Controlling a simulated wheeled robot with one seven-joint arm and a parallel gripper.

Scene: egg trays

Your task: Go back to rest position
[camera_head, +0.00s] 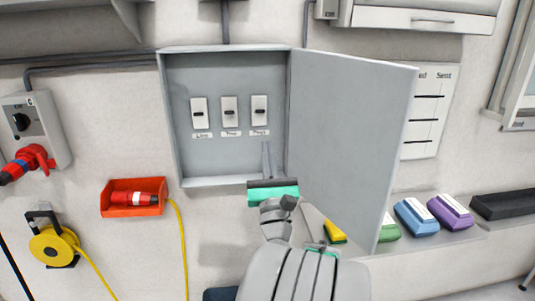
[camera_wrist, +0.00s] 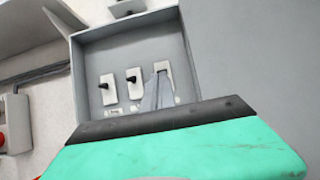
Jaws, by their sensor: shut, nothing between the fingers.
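My gripper (camera_head: 267,158) is in front of the lower right part of an open grey wall box. Its fingers are shut with nothing between them. In the wrist view the fingers (camera_wrist: 158,88) point up in front of the rightmost switch plate and hide part of it. The box (camera_head: 183,182) holds three white switches: a left one (camera_head: 199,112), a middle one (camera_head: 230,110) and a right one (camera_head: 260,109), each with a label below. The fingertips appear below the right switch in the head view; I cannot tell whether they touch anything.
The box door (camera_head: 345,130) stands open to the right, close to my arm. A shelf (camera_head: 460,236) with coloured packs lies at the lower right. An orange holder (camera_head: 107,197), a yellow cable reel (camera_head: 54,247) and a grey socket box (camera_head: 50,122) are on the left wall.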

